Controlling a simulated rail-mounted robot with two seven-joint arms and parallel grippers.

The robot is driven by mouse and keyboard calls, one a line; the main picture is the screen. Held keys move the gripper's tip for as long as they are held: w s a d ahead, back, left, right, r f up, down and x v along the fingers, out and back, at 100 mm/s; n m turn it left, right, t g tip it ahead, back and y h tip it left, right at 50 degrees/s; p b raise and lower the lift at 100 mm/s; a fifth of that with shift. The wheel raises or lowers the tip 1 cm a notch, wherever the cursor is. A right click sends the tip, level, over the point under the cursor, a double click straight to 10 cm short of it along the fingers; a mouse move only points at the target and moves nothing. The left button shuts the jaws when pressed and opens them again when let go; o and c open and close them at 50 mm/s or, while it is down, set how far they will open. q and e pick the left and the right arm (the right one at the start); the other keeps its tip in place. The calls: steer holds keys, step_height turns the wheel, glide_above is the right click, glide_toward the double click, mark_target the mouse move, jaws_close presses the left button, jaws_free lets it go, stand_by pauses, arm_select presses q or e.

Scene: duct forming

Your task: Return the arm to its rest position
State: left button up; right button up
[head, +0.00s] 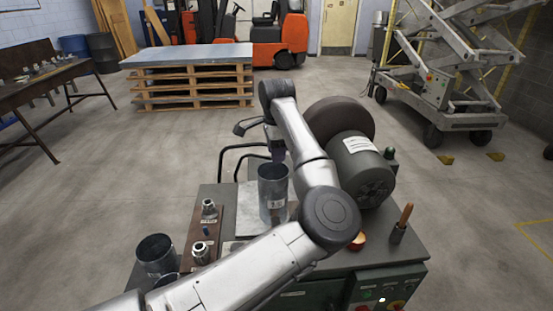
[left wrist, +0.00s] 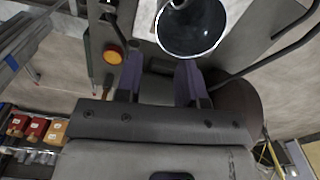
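My left arm (head: 300,145) reaches in from the lower left and bends over the machine bench. The left gripper (head: 278,153) points down just above and behind a grey metal duct (head: 273,195) that stands upright on the bench. In the left wrist view, the two purple fingers of the left gripper (left wrist: 160,82) are apart with nothing between them. The open round mouth of the duct (left wrist: 190,30) lies ahead of the fingertips, close to the right one. I cannot tell whether they touch. The right gripper is not in view.
The bench (head: 385,250) carries a motor with a large dark wheel (head: 340,120), a wooden-handled tool (head: 404,218) and metal fittings (head: 200,250). Another duct (head: 156,252) stands at lower left. Black bent rails (head: 240,148) rise behind the bench. A pallet stack (head: 195,90) stands farther back; open floor lies between.

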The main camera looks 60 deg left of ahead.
arm_select(q)
steer(key=shift+r, duration=0.3)
stand_by(0.4)
steer(key=shift+m, duration=0.3)
